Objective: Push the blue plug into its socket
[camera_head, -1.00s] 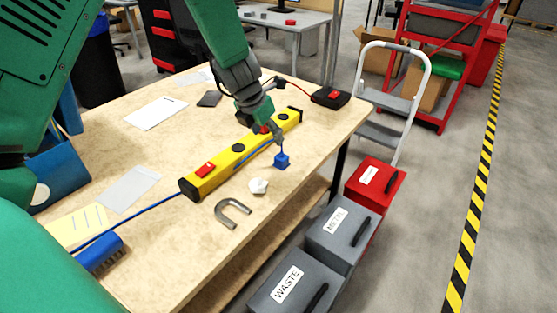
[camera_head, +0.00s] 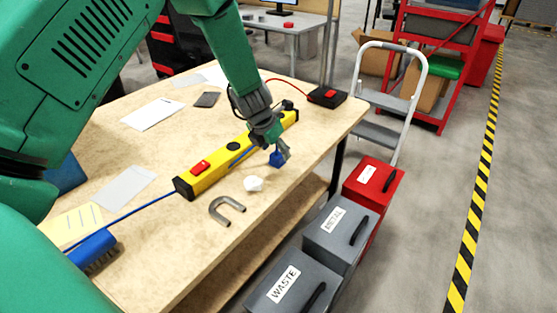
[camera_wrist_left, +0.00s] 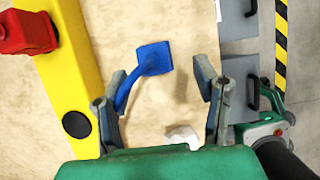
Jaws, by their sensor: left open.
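The blue plug (camera_head: 275,159) is a small blue block on the tabletop, near the table's right edge. In the wrist view the blue plug (camera_wrist_left: 153,58) has a curved blue cable running down to the left finger. My left gripper (camera_head: 279,152) is over the plug, pointing down and partly covering it. In the wrist view the left gripper (camera_wrist_left: 158,98) is open, with the plug between and beyond its fingertips. The yellow socket strip (camera_head: 212,173) lies to the left of the plug. It has round black sockets, one (camera_wrist_left: 76,124) beside the left finger.
A white lump (camera_head: 253,184) and a grey U-shaped magnet (camera_head: 227,210) lie near the plug. A red switch (camera_head: 200,167) rises from the strip. A black box with a red top (camera_head: 327,96) is at the far corner. Grey bins (camera_head: 335,232) stand below the table edge.

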